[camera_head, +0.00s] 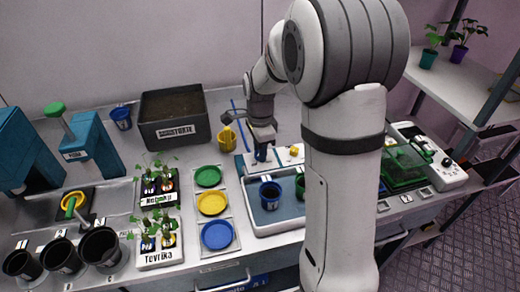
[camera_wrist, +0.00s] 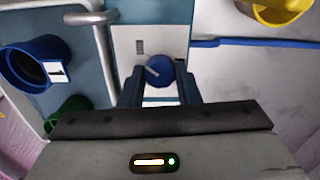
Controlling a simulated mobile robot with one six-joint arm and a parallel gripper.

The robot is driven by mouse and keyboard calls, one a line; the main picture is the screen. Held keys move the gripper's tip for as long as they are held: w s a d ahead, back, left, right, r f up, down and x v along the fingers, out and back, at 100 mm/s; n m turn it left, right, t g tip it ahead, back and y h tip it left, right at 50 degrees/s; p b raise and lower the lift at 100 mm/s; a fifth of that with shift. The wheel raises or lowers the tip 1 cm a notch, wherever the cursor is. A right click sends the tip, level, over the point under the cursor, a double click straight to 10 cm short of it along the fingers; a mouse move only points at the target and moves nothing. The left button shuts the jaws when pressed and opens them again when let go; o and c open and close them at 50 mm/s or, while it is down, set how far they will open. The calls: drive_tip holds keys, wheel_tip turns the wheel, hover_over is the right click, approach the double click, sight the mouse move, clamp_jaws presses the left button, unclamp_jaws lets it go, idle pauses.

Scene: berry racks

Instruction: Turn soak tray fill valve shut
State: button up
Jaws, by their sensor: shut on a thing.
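The soak tray (camera_head: 247,221) is a white-rimmed tray with a blue inside, near the middle of the bench in the head view. Its fill valve is a round blue knob (camera_wrist: 159,72) with a pale pointer line, on a white panel (camera_wrist: 150,36) in the wrist view. The pointer lies slanted. My gripper (camera_wrist: 159,84) is shut on the blue knob, with one dark finger on each side. In the head view my gripper (camera_head: 261,142) reaches down to the back of the tray, and the knob (camera_head: 261,155) shows just below it.
A blue pot (camera_head: 270,195) stands in the tray, with a green pot (camera_head: 300,186) beside it. A yellow watering can (camera_head: 227,138) stands close left of my gripper. A metal spout (camera_wrist: 92,18) rises near the knob. Colored saucers (camera_head: 216,236) lie left of the tray.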

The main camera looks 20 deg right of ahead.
drive_tip(key=shift+m, duration=0.6)
drive_tip(key=o, duration=1)
drive_tip(key=shift+c, duration=0.2)
wheel_tip(320, 180, up, 8)
drive_tip(key=shift+f, duration=0.1)
drive_tip(key=s+r+n+t, duration=0.1)
drive_tip(key=s+n+t, duration=0.1)
drive_tip(key=s+n, duration=1.6)
drive_tip(key=s, duration=0.3)
drive_tip(key=shift+a+t, duration=0.2)
drive_tip(key=shift+t, duration=0.1)
